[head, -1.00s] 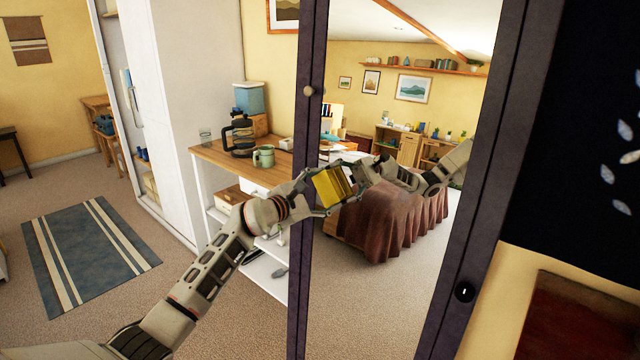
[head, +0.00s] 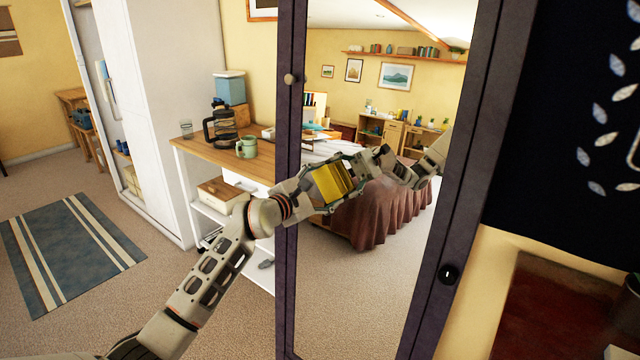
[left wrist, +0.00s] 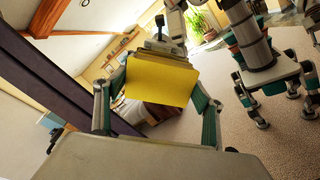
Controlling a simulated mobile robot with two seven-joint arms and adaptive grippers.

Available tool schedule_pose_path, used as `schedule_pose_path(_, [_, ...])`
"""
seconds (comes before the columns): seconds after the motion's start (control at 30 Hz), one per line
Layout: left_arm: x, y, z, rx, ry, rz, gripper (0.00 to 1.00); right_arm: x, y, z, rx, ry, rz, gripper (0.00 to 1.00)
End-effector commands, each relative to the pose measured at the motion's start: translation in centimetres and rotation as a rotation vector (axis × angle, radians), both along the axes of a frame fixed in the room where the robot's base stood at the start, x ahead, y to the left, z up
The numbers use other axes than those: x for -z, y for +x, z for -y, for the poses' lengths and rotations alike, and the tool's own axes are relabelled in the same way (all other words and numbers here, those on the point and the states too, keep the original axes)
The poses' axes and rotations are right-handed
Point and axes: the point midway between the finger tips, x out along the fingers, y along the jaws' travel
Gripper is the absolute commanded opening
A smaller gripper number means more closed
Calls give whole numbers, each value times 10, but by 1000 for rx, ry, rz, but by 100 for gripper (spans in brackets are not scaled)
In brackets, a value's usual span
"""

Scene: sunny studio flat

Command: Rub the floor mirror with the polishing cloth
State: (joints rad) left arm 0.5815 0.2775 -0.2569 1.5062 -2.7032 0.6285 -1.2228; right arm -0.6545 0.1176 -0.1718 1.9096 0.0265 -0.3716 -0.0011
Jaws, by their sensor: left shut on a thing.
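The floor mirror (head: 375,275) stands in a dark purple frame and fills the middle of the head view. My left gripper (head: 330,186) is at the glass, near the left side of the frame at mid height. It is shut on the yellow polishing cloth (head: 324,188). The cloth lies at the mirror surface, close against its own reflection; I cannot tell whether it presses on the glass. In the left wrist view the cloth (left wrist: 162,80) sits between the fingers, with the mirror frame (left wrist: 48,75) at left. My right gripper is not in view.
A wooden-topped trolley (head: 200,150) with a coffee maker (head: 221,128) and a green mug (head: 246,147) stands left of the mirror. A striped rug (head: 70,250) lies on open carpet at left. A dark hanging with pale leaves (head: 570,130) is at right.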

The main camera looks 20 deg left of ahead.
Motion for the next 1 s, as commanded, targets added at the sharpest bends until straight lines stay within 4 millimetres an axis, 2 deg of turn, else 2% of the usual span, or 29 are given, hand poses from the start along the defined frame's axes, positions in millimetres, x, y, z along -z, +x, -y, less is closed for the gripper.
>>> schedule_pose_path(0.27, [0, -4, 11, 3, -2, -1, 52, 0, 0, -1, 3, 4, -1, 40])
schedule_pose_path(0.63, [0, -15, 37, 3, -4, -1, 52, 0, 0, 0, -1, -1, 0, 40])
schedule_pose_path(1.0, [0, -16, 40, 0, -1, 0, 52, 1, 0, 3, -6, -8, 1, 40])
